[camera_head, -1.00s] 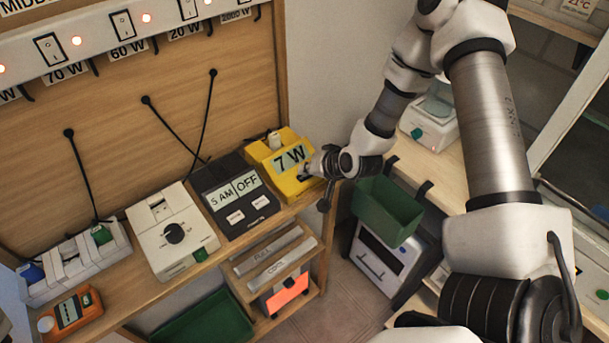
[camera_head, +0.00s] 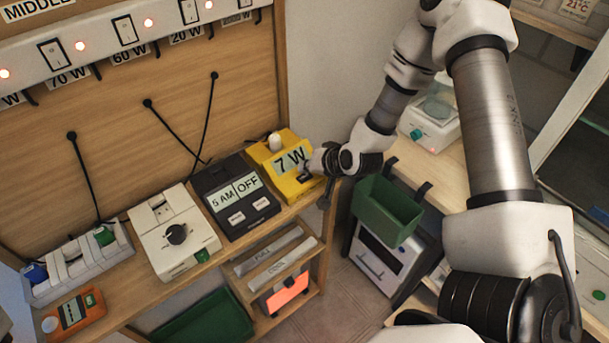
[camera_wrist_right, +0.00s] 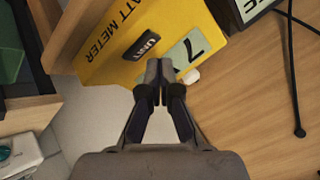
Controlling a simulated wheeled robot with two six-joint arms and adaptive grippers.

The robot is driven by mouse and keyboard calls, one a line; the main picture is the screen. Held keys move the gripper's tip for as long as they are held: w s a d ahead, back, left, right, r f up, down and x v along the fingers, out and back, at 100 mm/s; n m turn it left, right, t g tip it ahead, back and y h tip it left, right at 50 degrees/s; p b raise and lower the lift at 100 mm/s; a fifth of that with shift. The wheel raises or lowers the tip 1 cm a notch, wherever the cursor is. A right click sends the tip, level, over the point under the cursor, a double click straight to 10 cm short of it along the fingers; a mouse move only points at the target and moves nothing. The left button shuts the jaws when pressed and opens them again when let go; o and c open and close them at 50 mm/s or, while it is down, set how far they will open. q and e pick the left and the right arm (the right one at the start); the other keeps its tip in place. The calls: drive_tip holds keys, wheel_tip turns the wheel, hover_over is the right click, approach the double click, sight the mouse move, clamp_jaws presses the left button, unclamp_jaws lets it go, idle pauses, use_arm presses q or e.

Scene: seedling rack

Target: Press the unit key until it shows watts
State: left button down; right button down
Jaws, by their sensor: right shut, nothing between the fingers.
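The yellow watt meter (camera_head: 290,187) stands at the right end of the wooden shelf. Its display (camera_head: 291,159) reads 7 W. In the right wrist view, the meter (camera_wrist_right: 112,55) carries the words WATT METER and a dark key marked UNIT (camera_wrist_right: 142,45); its display (camera_wrist_right: 187,50) is partly hidden by my fingers. My right gripper (camera_head: 307,173) is shut and empty, over the meter's front right part. In the right wrist view its fingertips (camera_wrist_right: 159,66) are together beside the UNIT key; I cannot tell whether they touch the meter. My left gripper is not in view.
Left of the meter stand a black timer (camera_head: 240,212) reading 5 AM and OFF, a white dial box (camera_head: 168,225) and a socket strip (camera_head: 75,262). A green bin (camera_head: 388,210) hangs close right of my right gripper. Cables hang on the wooden back panel (camera_head: 150,130).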

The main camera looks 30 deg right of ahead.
sight(307, 178)
wheel_tip(307, 178, up, 5)
drive_tip(key=p, duration=0.4)
drive_tip(key=shift+f, duration=0.1)
idle(0.6)
